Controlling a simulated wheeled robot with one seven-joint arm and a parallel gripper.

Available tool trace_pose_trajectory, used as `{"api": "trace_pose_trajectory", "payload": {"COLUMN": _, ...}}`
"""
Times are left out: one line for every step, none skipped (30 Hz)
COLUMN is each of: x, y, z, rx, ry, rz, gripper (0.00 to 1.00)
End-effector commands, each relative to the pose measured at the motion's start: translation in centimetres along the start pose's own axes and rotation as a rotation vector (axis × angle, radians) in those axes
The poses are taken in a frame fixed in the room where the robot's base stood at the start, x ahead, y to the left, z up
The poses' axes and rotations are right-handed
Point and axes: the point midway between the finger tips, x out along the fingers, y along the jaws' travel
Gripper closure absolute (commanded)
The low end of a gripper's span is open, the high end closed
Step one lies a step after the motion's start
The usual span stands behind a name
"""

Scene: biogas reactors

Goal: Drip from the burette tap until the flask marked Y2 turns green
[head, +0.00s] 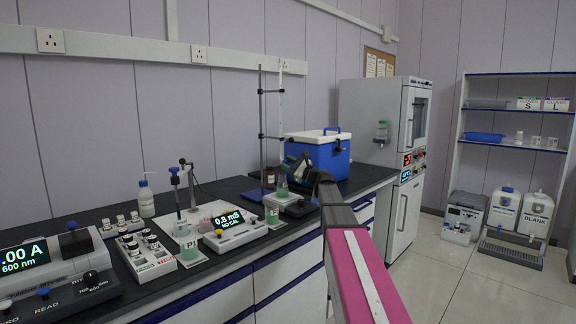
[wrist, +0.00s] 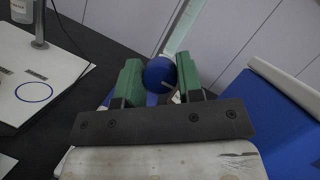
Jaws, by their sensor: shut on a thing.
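My gripper (wrist: 160,78) has green finger pads and is shut on a round blue knob (wrist: 159,75) with a white line on it, apparently the burette tap. The pale burette tube (wrist: 182,28) runs up behind the knob in the wrist view. In the head view the burette (head: 281,95) is clamped upright to a stand, and my gripper (head: 298,168) is at its lower end. A conical flask (head: 282,188) with greenish liquid stands below, on a small grey device (head: 292,206). I cannot read a Y2 mark on it.
A blue cooler box (head: 330,158) stands close behind my gripper. A meter (head: 234,228), a small green-filled vessel (head: 272,214), a beaker marked P1 (head: 187,246) and a vial rack (head: 148,256) crowd the bench to the left.

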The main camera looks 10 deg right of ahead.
Motion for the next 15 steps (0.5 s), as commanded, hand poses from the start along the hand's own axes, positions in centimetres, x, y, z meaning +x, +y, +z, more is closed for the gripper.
{"api": "trace_pose_trajectory", "payload": {"x": -0.01, "y": -0.03, "z": 0.01, "rx": -0.01, "ry": -0.001, "rz": 0.004, "gripper": 0.9}}
{"api": "trace_pose_trajectory", "payload": {"x": -0.01, "y": -0.03, "z": 0.0, "rx": -0.015, "ry": -0.001, "rz": 0.006, "gripper": 0.9}}
{"api": "trace_pose_trajectory", "payload": {"x": 0.0, "y": -0.03, "z": 0.0, "rx": -0.021, "ry": 0.0, "rz": 0.009, "gripper": 0.9}}
{"api": "trace_pose_trajectory", "payload": {"x": -0.01, "y": -0.02, "z": 0.0, "rx": -0.025, "ry": 0.0, "rz": 0.01, "gripper": 0.9}}
{"api": "trace_pose_trajectory", "payload": {"x": -0.01, "y": -0.01, "z": 0.0, "rx": -0.027, "ry": 0.0, "rz": 0.011, "gripper": 0.9}}
{"api": "trace_pose_trajectory", "payload": {"x": -0.01, "y": -0.01, "z": 0.0, "rx": -0.031, "ry": 0.0, "rz": 0.012, "gripper": 0.9}}
{"api": "trace_pose_trajectory", "payload": {"x": -0.01, "y": -0.01, "z": 0.0, "rx": -0.032, "ry": 0.0, "rz": 0.013, "gripper": 0.9}}
{"api": "trace_pose_trajectory", "payload": {"x": -0.01, "y": 0.0, "z": 0.0, "rx": -0.033, "ry": 0.0, "rz": 0.013, "gripper": 0.89}}
{"api": "trace_pose_trajectory", "payload": {"x": -0.02, "y": 0.0, "z": 0.0, "rx": -0.034, "ry": 0.0, "rz": 0.014, "gripper": 0.89}}
{"api": "trace_pose_trajectory", "payload": {"x": -0.02, "y": 0.0, "z": 0.0, "rx": -0.034, "ry": 0.0, "rz": 0.014, "gripper": 0.9}}
{"api": "trace_pose_trajectory", "payload": {"x": -0.02, "y": 0.01, "z": 0.0, "rx": -0.034, "ry": 0.0, "rz": 0.014, "gripper": 0.9}}
{"api": "trace_pose_trajectory", "payload": {"x": -0.02, "y": 0.01, "z": 0.0, "rx": -0.034, "ry": 0.0, "rz": 0.014, "gripper": 0.9}}
{"api": "trace_pose_trajectory", "payload": {"x": -0.02, "y": 0.01, "z": 0.0, "rx": -0.034, "ry": 0.0, "rz": 0.014, "gripper": 0.9}}
{"api": "trace_pose_trajectory", "payload": {"x": -0.02, "y": 0.01, "z": 0.0, "rx": -0.034, "ry": 0.0, "rz": 0.014, "gripper": 0.9}}
{"api": "trace_pose_trajectory", "payload": {"x": -0.02, "y": 0.01, "z": 0.0, "rx": -0.034, "ry": 0.0, "rz": 0.014, "gripper": 0.9}}
